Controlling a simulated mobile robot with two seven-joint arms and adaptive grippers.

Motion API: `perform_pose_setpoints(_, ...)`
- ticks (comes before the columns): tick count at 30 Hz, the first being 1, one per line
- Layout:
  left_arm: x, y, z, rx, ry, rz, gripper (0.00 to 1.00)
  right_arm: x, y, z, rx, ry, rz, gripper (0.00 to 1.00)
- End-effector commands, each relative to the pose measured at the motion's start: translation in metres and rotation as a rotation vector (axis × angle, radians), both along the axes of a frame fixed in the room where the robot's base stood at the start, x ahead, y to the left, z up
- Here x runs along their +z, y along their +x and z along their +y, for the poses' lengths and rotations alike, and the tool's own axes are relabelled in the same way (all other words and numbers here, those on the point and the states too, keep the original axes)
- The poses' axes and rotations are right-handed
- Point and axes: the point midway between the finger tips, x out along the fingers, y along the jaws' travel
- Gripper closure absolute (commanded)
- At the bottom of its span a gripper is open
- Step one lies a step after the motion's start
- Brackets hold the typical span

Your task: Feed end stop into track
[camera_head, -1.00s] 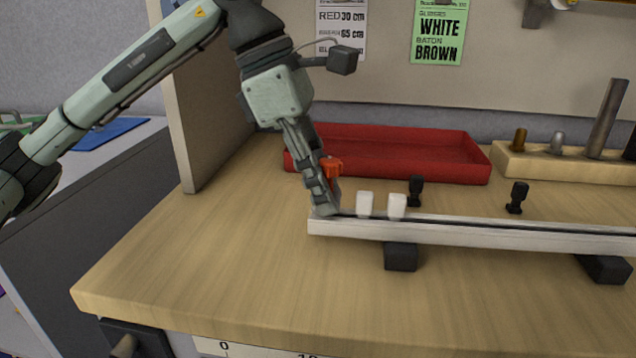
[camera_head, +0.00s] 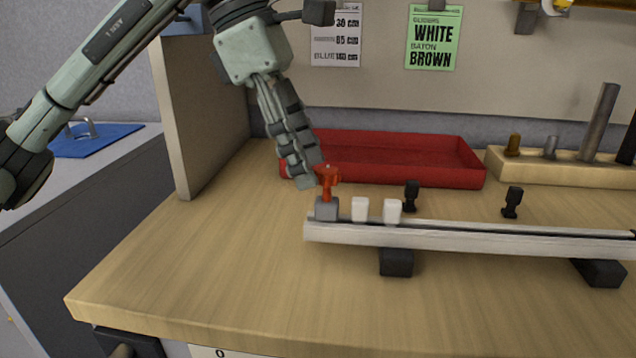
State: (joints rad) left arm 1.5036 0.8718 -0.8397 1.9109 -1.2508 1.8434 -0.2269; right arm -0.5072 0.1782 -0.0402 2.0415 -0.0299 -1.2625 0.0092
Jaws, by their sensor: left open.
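The track (camera_head: 470,239) is a long pale rail lying across the table on dark blocks. The end stop (camera_head: 327,209), a grey block with a red knob (camera_head: 328,174) on top, sits upright at the track's left end. Two white gliders (camera_head: 376,210) stand on the track just right of it. My left gripper (camera_head: 308,178) is open, behind and just left of the red knob, and does not hold the end stop. Whether a finger still touches the knob cannot be told. My right gripper is not in view.
A red tray (camera_head: 400,160) lies behind the track. Two black pieces (camera_head: 411,195) (camera_head: 512,202) stand behind the rail. A wooden block with pegs (camera_head: 560,166) is at the back right. The table front (camera_head: 240,290) is clear.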

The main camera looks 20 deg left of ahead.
Motion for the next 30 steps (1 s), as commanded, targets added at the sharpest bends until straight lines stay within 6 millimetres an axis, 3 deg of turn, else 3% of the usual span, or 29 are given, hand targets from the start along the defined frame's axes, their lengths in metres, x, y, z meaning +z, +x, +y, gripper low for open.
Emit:
perform_pose_setpoints(6,0.041,-0.003,0.016,-0.001,-0.001,-0.001,0.54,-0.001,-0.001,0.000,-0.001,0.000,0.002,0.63)
perform_pose_setpoints(12,0.058,-0.005,0.023,0.000,-0.001,0.000,0.54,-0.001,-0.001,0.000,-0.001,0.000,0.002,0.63)
perform_pose_setpoints(30,0.060,-0.005,0.024,0.000,0.000,0.001,0.54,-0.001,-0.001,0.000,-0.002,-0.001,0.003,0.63)
